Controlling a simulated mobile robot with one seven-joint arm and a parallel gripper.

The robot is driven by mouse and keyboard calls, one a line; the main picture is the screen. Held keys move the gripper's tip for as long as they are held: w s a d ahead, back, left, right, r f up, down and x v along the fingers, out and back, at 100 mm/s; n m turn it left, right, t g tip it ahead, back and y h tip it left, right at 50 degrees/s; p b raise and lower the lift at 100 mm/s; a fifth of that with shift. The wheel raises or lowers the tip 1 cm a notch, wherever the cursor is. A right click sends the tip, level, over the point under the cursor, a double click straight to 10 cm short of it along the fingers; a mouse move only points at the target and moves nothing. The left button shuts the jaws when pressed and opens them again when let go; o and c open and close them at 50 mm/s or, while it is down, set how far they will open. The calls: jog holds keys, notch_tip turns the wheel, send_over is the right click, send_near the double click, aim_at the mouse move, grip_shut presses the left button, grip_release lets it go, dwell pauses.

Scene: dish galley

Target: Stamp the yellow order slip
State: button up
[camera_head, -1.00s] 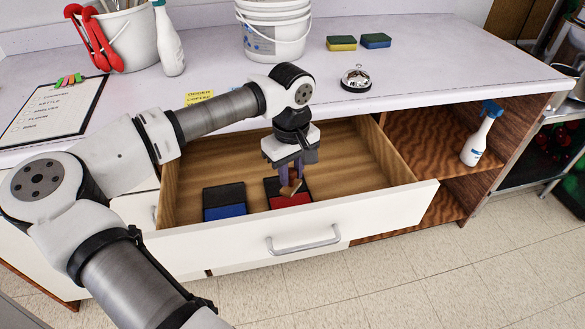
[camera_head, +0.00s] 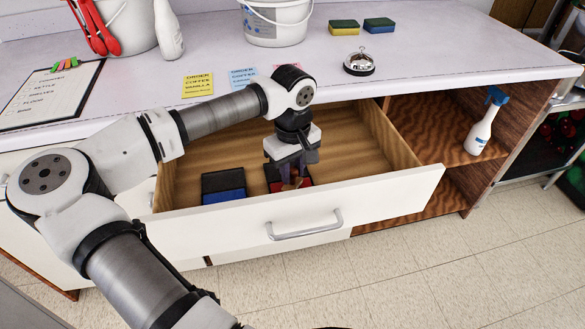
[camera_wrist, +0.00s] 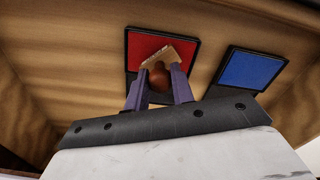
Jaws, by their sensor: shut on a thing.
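My gripper (camera_head: 292,172) is down inside the open drawer and shut on a wooden stamp (camera_wrist: 157,72) with a reddish-brown knob and a pale block. The stamp is over the red ink pad (camera_wrist: 140,45); I cannot tell whether it touches the pad. The red pad (camera_head: 305,183) shows partly behind my gripper in the head view. The blue ink pad (camera_head: 223,194) lies to its left, and also shows in the wrist view (camera_wrist: 252,68). The yellow order slip (camera_head: 198,85) lies on the counter near its front edge, with a blue slip (camera_head: 243,77) to its right.
The white drawer front (camera_head: 300,215) and its wooden walls surround my gripper. A bell (camera_head: 359,63), a bucket (camera_head: 276,22), sponges (camera_head: 362,26) and a clipboard (camera_head: 48,95) are on the counter. A pink slip (camera_head: 285,68) is partly hidden behind my arm.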

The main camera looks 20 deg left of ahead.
jog(key=shift+f+b, duration=0.6)
jog(key=shift+b, duration=0.1)
dwell(1.9)
jog(key=shift+r, duration=0.1)
jog(key=shift+r+p, duration=1.95)
jog(key=shift+r, duration=1.5)
